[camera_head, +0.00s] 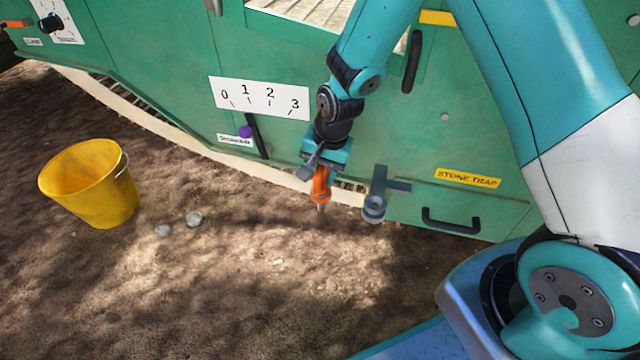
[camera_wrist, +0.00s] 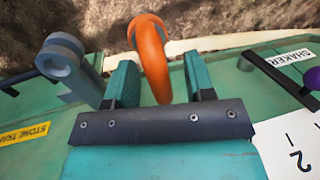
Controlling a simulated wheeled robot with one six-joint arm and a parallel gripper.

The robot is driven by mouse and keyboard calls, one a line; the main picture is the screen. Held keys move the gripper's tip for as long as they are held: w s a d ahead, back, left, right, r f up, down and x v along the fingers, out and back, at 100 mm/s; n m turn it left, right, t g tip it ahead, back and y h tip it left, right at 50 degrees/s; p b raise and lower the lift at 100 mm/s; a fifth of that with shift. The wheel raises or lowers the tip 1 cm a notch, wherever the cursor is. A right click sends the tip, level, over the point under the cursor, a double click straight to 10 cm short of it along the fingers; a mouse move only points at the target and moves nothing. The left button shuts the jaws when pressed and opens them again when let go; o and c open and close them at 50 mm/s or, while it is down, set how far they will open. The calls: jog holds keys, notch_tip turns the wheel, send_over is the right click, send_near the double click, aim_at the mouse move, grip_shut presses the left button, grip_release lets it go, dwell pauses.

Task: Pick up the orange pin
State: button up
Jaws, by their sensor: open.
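In the wrist view the pin's orange loop (camera_wrist: 150,52) lies between the two teal fingers of my gripper (camera_wrist: 160,68). My gripper (camera_head: 319,168) is open, right at the top of the pin in the head view. The loop looks closer to the left finger in the wrist view; I cannot tell whether it touches. What supports the pin is hidden.
A grey bracket with a ring (camera_head: 374,206) sticks out just right of the pin. The stone trap panel with a black handle (camera_head: 450,222) is further right. A shaker lever with a purple knob (camera_head: 246,132) is to the left. A yellow bucket (camera_head: 112,200) and two stones (camera_head: 194,218) are on the ground.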

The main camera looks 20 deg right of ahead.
grip_shut()
notch_tip(320, 180, up, 10)
jog(key=p, duration=0.5)
dwell(0.3)
